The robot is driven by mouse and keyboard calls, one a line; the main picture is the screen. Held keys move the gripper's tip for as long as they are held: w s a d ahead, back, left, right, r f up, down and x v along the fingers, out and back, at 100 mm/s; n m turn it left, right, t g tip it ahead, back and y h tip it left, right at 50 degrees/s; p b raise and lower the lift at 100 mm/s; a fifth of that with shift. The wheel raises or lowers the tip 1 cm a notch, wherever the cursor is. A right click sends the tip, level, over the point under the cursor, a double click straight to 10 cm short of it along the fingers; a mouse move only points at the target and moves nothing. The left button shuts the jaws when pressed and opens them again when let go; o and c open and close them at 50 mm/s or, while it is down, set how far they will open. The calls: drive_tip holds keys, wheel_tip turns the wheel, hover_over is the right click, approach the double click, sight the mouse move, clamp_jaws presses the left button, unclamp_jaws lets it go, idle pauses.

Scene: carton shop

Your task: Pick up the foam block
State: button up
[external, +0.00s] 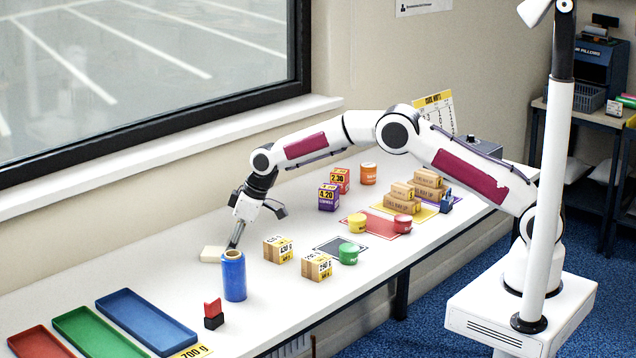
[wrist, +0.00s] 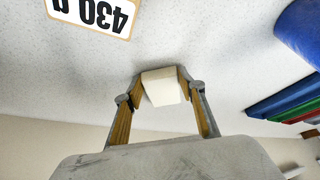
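The foam block (external: 212,253) is a small cream block at the far side of the white table, left of the blue cylinder. In the wrist view the foam block (wrist: 163,86) sits between my two fingertips. My gripper (external: 235,243) points down beside the blue cylinder in the external view. In the wrist view my gripper (wrist: 160,84) has one finger on each side of the block, with no clear gap, and looks shut on it. The block appears at table height; I cannot tell whether it touches the surface.
The blue cylinder (external: 233,277) stands close in front of my gripper. Boxes marked 430 g (external: 278,249) and 290 g (external: 317,267) stand to the right. Blue (external: 148,318), green and red trays lie at the left. A red-and-black block (external: 213,313) stands near the front edge.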

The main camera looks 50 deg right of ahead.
drive_tip(key=shift+r, duration=0.1)
idle(0.3)
wheel_tip(320, 180, up, 10)
idle(0.6)
idle(0.5)
